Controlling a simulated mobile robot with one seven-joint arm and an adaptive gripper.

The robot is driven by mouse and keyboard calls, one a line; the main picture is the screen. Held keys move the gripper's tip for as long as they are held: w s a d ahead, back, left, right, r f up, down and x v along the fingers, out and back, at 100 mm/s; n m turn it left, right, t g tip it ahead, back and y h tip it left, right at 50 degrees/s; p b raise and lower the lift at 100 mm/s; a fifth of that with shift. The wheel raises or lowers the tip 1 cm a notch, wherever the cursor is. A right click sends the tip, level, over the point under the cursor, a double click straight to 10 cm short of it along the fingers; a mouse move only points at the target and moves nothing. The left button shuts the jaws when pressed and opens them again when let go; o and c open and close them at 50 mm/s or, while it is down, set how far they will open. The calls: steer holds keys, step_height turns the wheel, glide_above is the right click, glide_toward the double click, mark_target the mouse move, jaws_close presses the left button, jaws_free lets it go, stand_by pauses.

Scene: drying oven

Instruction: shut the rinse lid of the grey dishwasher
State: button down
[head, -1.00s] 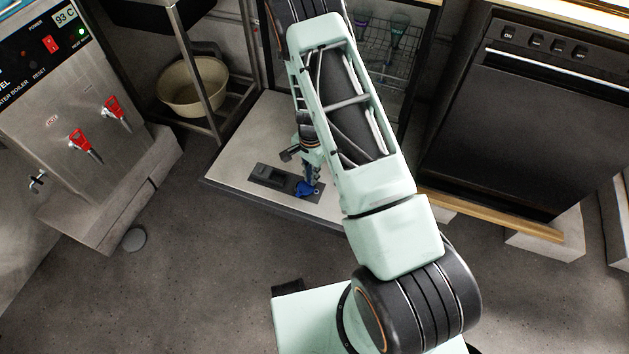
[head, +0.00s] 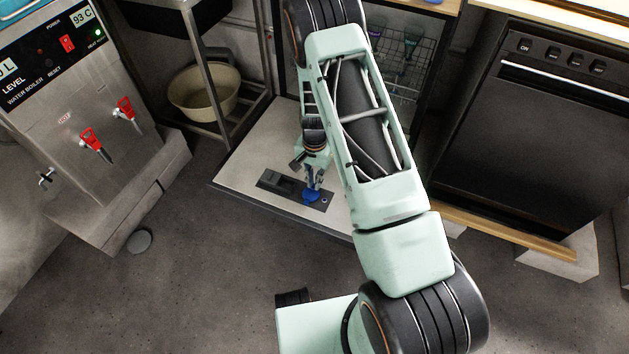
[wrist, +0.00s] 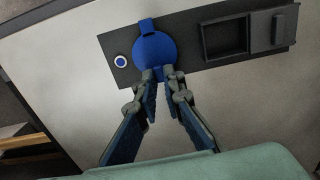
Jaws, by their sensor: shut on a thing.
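The grey dishwasher's door (head: 240,165) is folded down, its pale inner face turned up. A dark dispenser panel (head: 273,182) is set in it and also shows in the wrist view (wrist: 190,45). The round blue rinse lid (head: 311,198) is at the panel's right end. In the wrist view the lid (wrist: 155,47) has a tab on its far side; how far it is raised is hard to tell. My gripper (wrist: 160,76) is shut on the lid's near edge. In the head view my gripper (head: 313,184) is partly hidden by my arm.
A water boiler (head: 75,110) with red taps stands at the left. A beige bowl (head: 203,92) sits on a metal rack. A second, black-fronted dishwasher (head: 535,130) is closed at the right.

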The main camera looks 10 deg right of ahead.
steer(key=shift+a, duration=0.1)
steer(key=c, duration=2)
jaws_free()
steer(key=shift+c, duration=0.2)
step_height(320, 180, up, 12)
